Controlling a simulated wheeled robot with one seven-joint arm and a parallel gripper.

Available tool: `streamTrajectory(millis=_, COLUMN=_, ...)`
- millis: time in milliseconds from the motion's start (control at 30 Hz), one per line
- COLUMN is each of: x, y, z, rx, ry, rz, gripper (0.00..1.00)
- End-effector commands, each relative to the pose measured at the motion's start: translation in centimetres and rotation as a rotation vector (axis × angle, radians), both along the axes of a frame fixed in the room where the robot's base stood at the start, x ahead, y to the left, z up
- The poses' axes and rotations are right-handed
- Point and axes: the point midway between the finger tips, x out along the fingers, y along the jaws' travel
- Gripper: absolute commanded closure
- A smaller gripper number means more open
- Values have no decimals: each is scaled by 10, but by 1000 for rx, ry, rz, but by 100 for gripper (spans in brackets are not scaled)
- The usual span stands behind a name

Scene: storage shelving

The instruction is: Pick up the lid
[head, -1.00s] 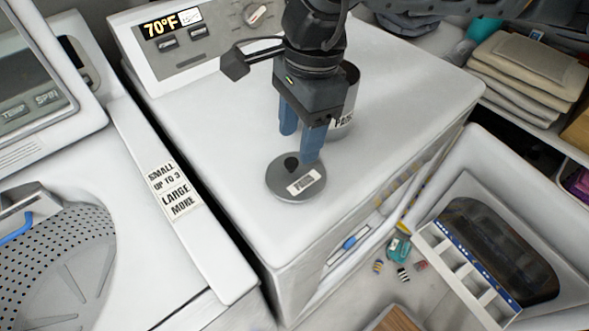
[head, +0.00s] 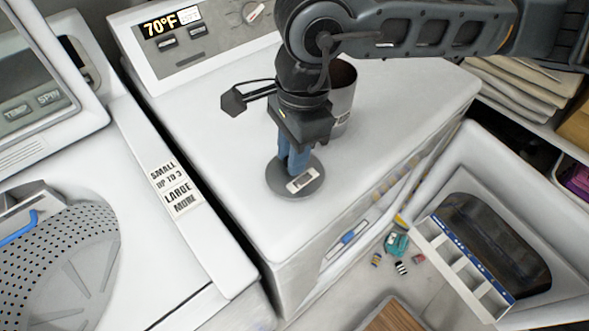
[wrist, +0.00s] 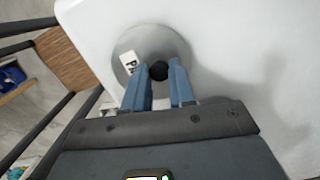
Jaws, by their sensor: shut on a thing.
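The lid (head: 309,187) is a round grey disc with a white label and a dark knob. It lies on the white top of the machine, near its front edge. My gripper (head: 294,169) points down at the lid's middle, with its blue fingers closed on the knob. In the wrist view, the lid (wrist: 178,37) lies under the fingers, and my gripper (wrist: 160,72) has its tips at either side of the black knob (wrist: 159,70). The head view hides the knob behind the fingers.
A grey canister (head: 342,98) stands open on the machine top (head: 225,130) behind my gripper. A washer with an open drum (head: 70,260) is at the left. Folded cloths (head: 520,95) and a white sorter tray (head: 465,272) are at the right. The machine top around the lid is mostly clear.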

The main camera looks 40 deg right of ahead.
Motion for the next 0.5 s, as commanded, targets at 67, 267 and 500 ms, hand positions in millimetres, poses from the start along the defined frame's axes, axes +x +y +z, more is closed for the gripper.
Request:
streamTrajectory(millis=67, x=0, y=0, z=0, rx=0, ry=0, rz=0, gripper=88)
streamTrajectory(millis=267, x=0, y=0, z=0, rx=0, ry=0, rz=0, gripper=100)
streamTrajectory(millis=500, x=0, y=0, z=1, rx=0, ry=0, rz=0, gripper=100)
